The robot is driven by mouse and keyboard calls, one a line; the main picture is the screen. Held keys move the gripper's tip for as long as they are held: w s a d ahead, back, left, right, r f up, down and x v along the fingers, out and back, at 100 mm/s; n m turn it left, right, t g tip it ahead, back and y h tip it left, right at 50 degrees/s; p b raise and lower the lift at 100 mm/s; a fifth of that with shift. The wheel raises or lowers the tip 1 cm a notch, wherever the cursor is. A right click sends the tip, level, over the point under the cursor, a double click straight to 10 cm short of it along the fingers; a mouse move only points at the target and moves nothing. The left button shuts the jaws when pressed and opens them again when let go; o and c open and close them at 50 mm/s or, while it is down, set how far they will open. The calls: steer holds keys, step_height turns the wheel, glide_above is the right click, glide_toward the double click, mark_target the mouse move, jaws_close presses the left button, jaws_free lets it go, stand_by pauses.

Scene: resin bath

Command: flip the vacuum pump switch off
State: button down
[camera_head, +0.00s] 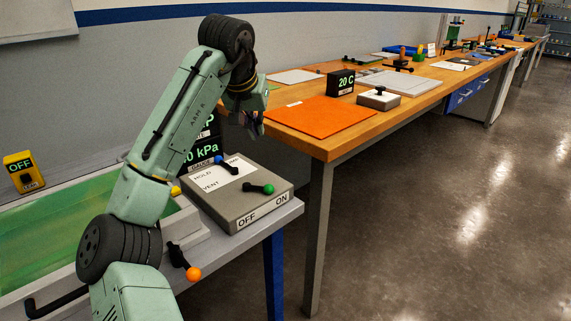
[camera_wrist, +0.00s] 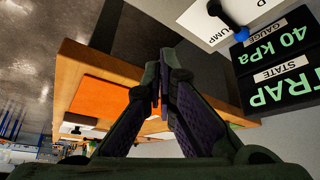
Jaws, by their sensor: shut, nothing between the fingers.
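The grey control box (camera_head: 238,212) stands on the bench, with OFF and ON printed on its front edge. A black lever with a green ball (camera_head: 258,188) lies on its top, the ball toward the ON side. My gripper (camera_head: 256,128) is above and behind the box, apart from both levers. In the wrist view its fingers (camera_wrist: 163,75) are shut and empty. The green-ball lever is not visible there.
A black display (camera_wrist: 282,55) reading 40 kPa and TRAP stands behind the box, partly hidden by my arm. A green bath (camera_head: 50,235), an orange-ball lever (camera_head: 185,263) and a yellow OFF box (camera_head: 22,170) are left. A wooden bench (camera_head: 325,148) with an orange mat (camera_head: 320,115) is right.

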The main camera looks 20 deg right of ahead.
mark_target(261, 189)
steer(key=shift+s+d+f+g+y, duration=0.3)
steer(key=shift+s+g+y, duration=0.05)
steer(key=shift+s, duration=0.1)
steer(key=shift+s+d+f+g+y, duration=0.3)
steer(key=shift+s+g+y, duration=0.05)
steer(key=shift+s, duration=0.1)
steer(key=p+x, duration=0.1)
steer(key=x, duration=0.9)
steer(key=shift+f, duration=0.15)
steer(key=shift+s+a, duration=0.85)
steer(key=shift+s, duration=0.1)
steer(key=shift+s+a+f, duration=0.2)
steer(key=shift+s+a, duration=0.1)
steer(key=shift+s, duration=0.3)
steer(key=shift+r+p, duration=0.1)
steer(key=shift+p, duration=0.45)
steer(key=shift+m, duration=0.3)
